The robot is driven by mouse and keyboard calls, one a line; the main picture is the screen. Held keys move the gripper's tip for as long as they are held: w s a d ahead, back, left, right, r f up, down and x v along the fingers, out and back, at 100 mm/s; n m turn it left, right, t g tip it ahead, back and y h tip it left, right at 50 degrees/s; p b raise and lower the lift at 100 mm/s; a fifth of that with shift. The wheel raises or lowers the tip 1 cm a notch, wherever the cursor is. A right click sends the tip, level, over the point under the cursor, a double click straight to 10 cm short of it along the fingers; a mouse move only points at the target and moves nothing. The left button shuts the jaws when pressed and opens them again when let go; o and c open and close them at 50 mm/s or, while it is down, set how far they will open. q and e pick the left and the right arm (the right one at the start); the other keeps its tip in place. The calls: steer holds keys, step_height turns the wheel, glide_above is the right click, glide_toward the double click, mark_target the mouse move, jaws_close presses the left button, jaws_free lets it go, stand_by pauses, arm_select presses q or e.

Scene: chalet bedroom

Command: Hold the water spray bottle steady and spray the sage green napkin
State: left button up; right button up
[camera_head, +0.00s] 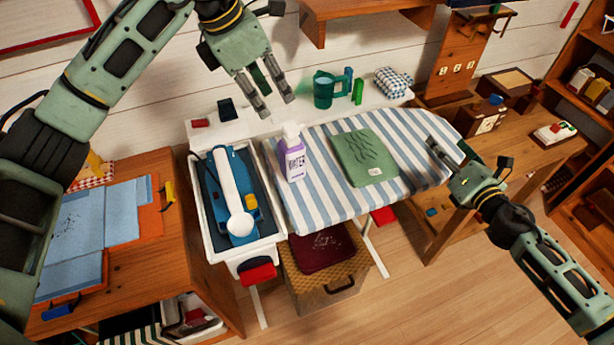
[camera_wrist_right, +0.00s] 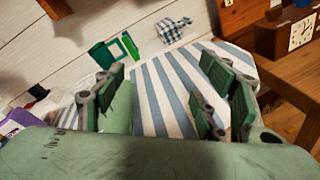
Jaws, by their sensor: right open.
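The water spray bottle (camera_head: 291,162), white with a purple label reading WATER, stands upright on the striped ironing board (camera_head: 318,203). The sage green napkin (camera_head: 376,172) lies flat to its right, with dark line marks and a small pale tag. My left gripper (camera_head: 276,104) hangs above and behind the bottle, fingers apart and empty. My right gripper (camera_head: 449,146) is low at the board's right end, apart from the napkin; in the right wrist view (camera_wrist_right: 164,100) its fingers are spread. A purple part of the bottle (camera_wrist_right: 18,121) shows at that view's left edge.
A white tray (camera_head: 208,228) with a blue and white tool stands left of the bottle. A teal jug (camera_head: 324,90) and checked cloth (camera_head: 392,82) sit behind the board. A wicker basket (camera_head: 322,285) is below. Striped cloth between napkin and right gripper is clear.

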steer(key=a+n, duration=0.1)
steer(key=a, duration=0.2)
steer(key=a+n+y, duration=0.1)
steer(key=a, duration=0.3)
steer(key=a+f+n, duration=0.1)
steer(key=a, duration=0.3)
steer(key=shift+s+a+f+n+y, duration=0.1)
steer(key=shift+s+a+n+y, duration=0.2)
steer(key=shift+s, duration=0.1)
steer(key=s+a+r+n+t+y, duration=0.15)
steer(key=a+n, duration=0.25)
steer(key=a, duration=0.9)
steer(key=n+g+y, duration=0.1)
steer(key=n, duration=0.1)
glide_toward(297, 163)
steer(key=x, duration=0.5)
steer(key=shift+w+d, duration=0.15)
steer(key=shift+d, duration=0.1)
steer(key=shift+w+a, duration=0.1)
steer(key=shift+a, duration=0.2)
steer(key=shift+y, duration=0.35)
steer(key=x, duration=0.7)
steer(key=shift+w+f, duration=0.15)
steer(key=shift+w, duration=0.05)
steer(key=shift+c, duration=0.2)
steer(key=c, duration=1.5)
arm_select(q)
jaws_close()
